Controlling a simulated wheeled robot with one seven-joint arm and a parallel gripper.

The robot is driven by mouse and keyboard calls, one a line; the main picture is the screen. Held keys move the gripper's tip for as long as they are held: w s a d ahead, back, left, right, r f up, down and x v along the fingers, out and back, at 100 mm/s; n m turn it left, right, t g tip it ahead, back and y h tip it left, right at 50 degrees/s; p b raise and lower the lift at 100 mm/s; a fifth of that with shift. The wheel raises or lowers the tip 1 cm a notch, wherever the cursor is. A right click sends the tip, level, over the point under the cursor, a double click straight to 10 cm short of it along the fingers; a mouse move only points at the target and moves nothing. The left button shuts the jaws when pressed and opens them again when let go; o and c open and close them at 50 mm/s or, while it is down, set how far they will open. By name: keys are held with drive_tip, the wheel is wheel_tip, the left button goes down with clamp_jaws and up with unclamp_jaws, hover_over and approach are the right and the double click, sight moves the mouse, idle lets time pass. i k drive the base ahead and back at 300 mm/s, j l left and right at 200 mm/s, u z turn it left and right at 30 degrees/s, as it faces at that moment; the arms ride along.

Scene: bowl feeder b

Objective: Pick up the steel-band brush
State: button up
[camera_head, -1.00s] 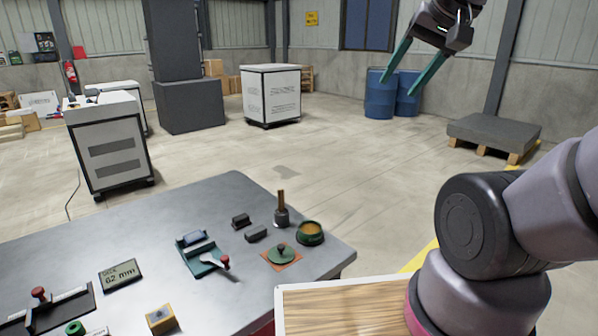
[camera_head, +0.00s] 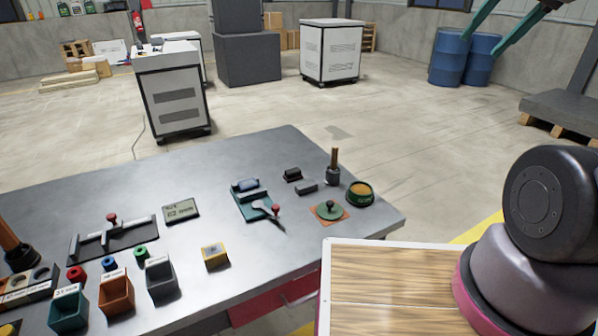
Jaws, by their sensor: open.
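A brush-like tool (camera_head: 333,168) with an upright wooden handle and a grey lower part stands near the far right corner of the metal table. A second upright tool (camera_head: 12,245) with a brown handle is partly cut off at the left edge. I cannot tell from this view which has a steel band. My gripper (camera_head: 481,45) is at the top right, high and well away from the table.
A wooden-topped surface (camera_head: 385,290) is at front right.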

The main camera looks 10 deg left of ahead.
sight(335, 151)
drive_tip(key=k+u, duration=0.4)
drive_tip(key=k+j+u, duration=0.15)
drive_tip(key=u, duration=0.25)
drive_tip(key=i+l+u, duration=0.15)
drive_tip(key=l+u, duration=0.75)
drive_tip(key=l, duration=0.7)
drive_tip(key=i+l, duration=0.15)
drive_tip(key=l, duration=0.25)
